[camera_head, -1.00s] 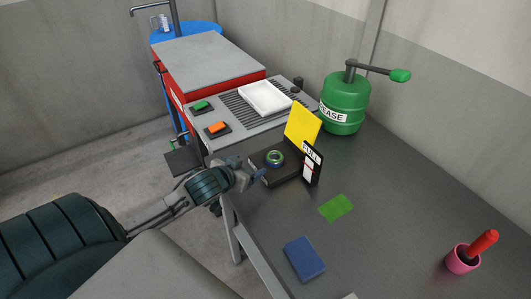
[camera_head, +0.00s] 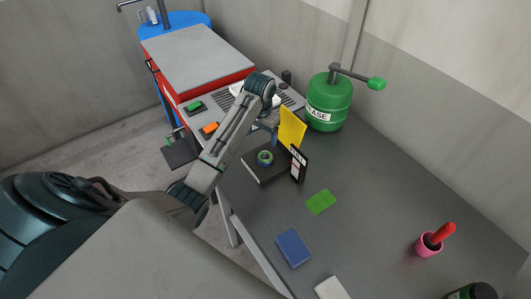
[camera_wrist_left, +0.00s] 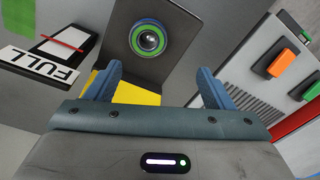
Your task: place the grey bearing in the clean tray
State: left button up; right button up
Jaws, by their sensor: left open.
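A small round bearing (camera_head: 265,158) with green and blue rings and a grey centre sits on a black block (camera_head: 252,172). It also shows in the left wrist view (camera_wrist_left: 148,40), beyond my fingertips. My left gripper (camera_head: 275,138) is above and behind the block, next to the yellow board (camera_head: 291,128). In the wrist view my left gripper (camera_wrist_left: 158,74) has its blue fingers spread with nothing between them at the tips. The white tray (camera_head: 236,89) on the grated bench is mostly hidden behind my left arm. My right gripper is out of view.
A black and white FULL sign (camera_head: 298,164) stands at the block's right. A green grease pot (camera_head: 328,103) is behind. Green button (camera_head: 194,106) and orange button (camera_head: 209,128) lie left. A green patch (camera_head: 320,201), blue pad (camera_head: 293,247) and pink cup (camera_head: 428,245) lie nearer.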

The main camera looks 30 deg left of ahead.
aim_at(266, 155)
pick_arm(q)
jog(key=f+b, duration=0.1)
jog(key=d+f+b, duration=0.1)
jog(key=b, duration=0.1)
jog(key=shift+w+f+g, duration=0.1)
jog(key=shift+f+g, duration=0.05)
jog(key=shift+g, duration=0.15)
jog(key=shift+f, duration=0.9)
jog(key=f+p, duration=0.2)
jog(key=f, duration=0.1)
jog(key=f+p, duration=0.1)
jog(key=shift+w+d+f, duration=0.1)
jog(key=shift+d+f, duration=0.15)
jog(key=shift+d, duration=0.1)
jog(key=shift+w+f, duration=0.1)
jog(key=shift+f, duration=0.35)
jog(key=c, duration=1.4)
jog(key=shift+o, duration=0.2)
notch_tip(266, 155, up, 7)
jog(key=b, duration=0.3)
jog(key=shift+a+r, duration=0.1)
notch_tip(266, 155, up, 3)
jog(key=shift+f+p, duration=0.15)
jog(key=shift+p, duration=1.05)
